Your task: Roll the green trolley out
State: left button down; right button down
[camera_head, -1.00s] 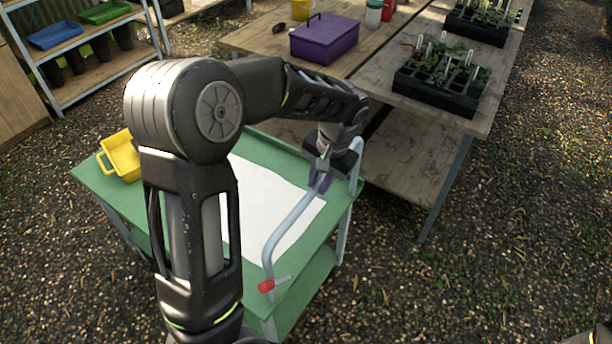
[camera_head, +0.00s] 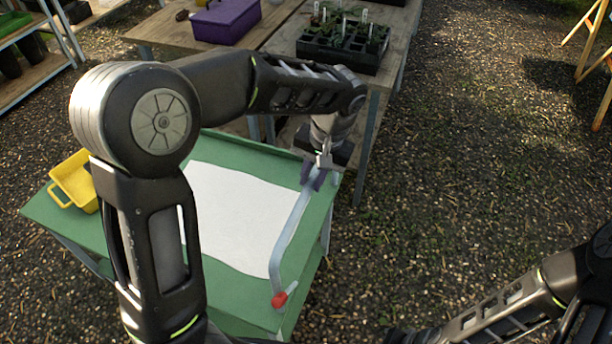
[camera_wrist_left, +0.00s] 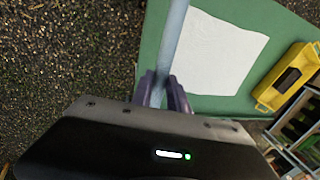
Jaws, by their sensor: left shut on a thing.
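The green trolley (camera_head: 225,284) stands on the gravel in front of the wooden benches, with a white sheet (camera_head: 238,212) on its top. Its grey tubular handle (camera_head: 290,236) runs along the right side and has a red tip (camera_head: 280,299) at the near end. My left gripper (camera_head: 313,178) is shut on the handle near its far end. In the left wrist view, the purple-grey fingers (camera_wrist_left: 163,92) are on either side of the handle bar (camera_wrist_left: 171,42). My right arm shows at the lower right of the head view; its gripper is not clearly visible.
A yellow tray (camera_head: 75,181) sits on the trolley's left end. Wooden benches with a purple box (camera_head: 226,20) and a black plant tray (camera_head: 343,46) stand just behind. Open gravel (camera_head: 450,170) lies to the right, with a wooden stand (camera_head: 603,90) at the far right.

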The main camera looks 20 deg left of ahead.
pick_arm(q)
jog(key=shift+d, duration=0.3)
jog(key=c, duration=1.3)
grip_release()
notch_tip(320, 180, up, 8)
jog(key=d, duration=0.1)
jog(key=shift+d+f+b, duration=0.2)
jog(key=shift+b, duration=0.2)
